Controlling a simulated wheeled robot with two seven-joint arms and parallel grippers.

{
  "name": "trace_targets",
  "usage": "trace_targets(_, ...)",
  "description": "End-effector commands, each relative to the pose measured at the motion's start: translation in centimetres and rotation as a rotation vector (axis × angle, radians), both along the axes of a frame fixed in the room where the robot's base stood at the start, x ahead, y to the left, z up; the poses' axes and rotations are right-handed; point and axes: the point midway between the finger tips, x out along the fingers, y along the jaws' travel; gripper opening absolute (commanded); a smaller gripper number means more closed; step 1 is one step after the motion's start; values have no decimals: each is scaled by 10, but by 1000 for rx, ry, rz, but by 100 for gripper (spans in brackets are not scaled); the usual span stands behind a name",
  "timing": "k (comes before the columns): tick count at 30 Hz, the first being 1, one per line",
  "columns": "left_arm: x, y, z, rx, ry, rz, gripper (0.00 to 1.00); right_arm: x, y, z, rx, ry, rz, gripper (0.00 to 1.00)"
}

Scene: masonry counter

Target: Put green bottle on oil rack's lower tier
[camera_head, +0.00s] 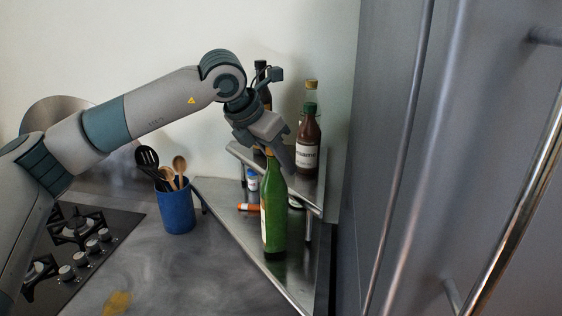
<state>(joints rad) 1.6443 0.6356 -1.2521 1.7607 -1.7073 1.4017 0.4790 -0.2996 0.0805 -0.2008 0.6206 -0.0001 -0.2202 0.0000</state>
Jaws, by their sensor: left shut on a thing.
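The green bottle (273,212) is upright in front of the metal oil rack, over its lower tier (228,200). From this view I cannot tell whether its base touches the tier. My left gripper (281,158) comes down from above and is shut on the bottle at its neck, which the fingers partly hide. The rack's upper tier (309,190) stands behind the bottle. My right gripper is not in view.
Sauce bottles (307,143) stand on the upper tier. A small white-and-blue container (252,181) and an orange-capped item (248,207) are on the lower tier. A blue utensil cup (176,206) and a hob (75,245) are left; a grey cabinet (400,120) closes the right.

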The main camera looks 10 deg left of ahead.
Motion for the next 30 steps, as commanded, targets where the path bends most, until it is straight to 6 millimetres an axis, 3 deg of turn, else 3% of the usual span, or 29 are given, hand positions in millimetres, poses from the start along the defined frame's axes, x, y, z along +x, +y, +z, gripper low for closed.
trace_targets(4, 0, 0, -8, -2, -4, -1, 0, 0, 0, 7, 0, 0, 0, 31)
trace_targets(18, 0, -1, -14, -3, -4, -1, 0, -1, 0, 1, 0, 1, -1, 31)
trace_targets(19, 0, 0, -14, -1, -1, -1, 31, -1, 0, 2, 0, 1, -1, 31)
trace_targets(21, 0, 0, -14, -1, -1, -1, 42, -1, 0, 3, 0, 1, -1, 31)
trace_targets(30, 0, 0, -14, 0, -1, -1, 42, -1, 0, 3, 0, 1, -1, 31)
